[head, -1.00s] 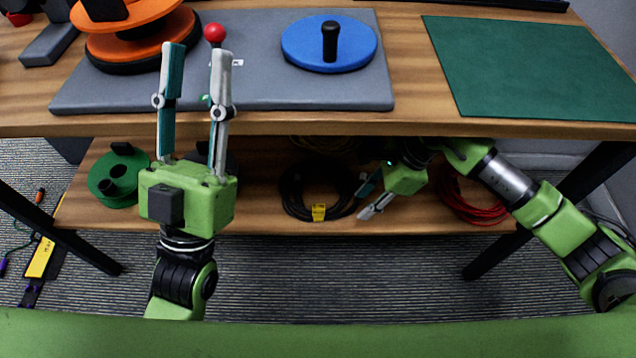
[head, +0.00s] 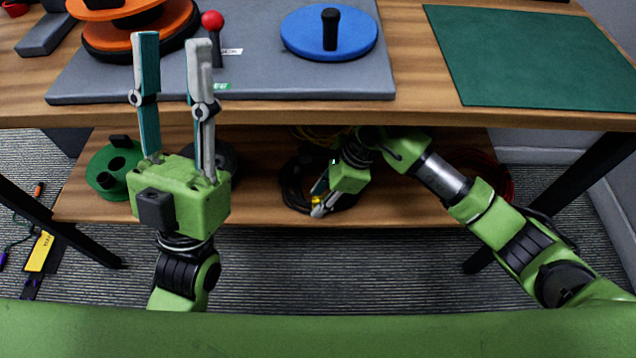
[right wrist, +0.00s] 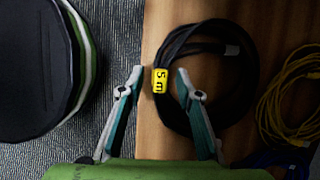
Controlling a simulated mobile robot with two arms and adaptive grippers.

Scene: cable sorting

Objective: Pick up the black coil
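The black coil (right wrist: 251,78) lies on the wooden lower shelf with a yellow "5 m" tag (right wrist: 160,80) around one side. In the head view the coil (head: 291,190) is partly hidden behind my right arm. My right gripper (right wrist: 160,70) is open, with one fingertip on each side of the tagged part of the coil in the right wrist view. I cannot tell whether the fingers touch it. In the head view this gripper (head: 321,198) is at the coil's front. My left gripper (head: 172,42) is open and empty, pointing up in front of the tabletop.
The tabletop (head: 420,112) overhangs the lower shelf (head: 262,205). A yellow coil (right wrist: 285,100) lies beside the black one. A green reel (head: 104,180) is at the shelf's left, a red coil (head: 505,180) at its right. A blue disc (head: 300,35) and green mat (head: 540,60) are above.

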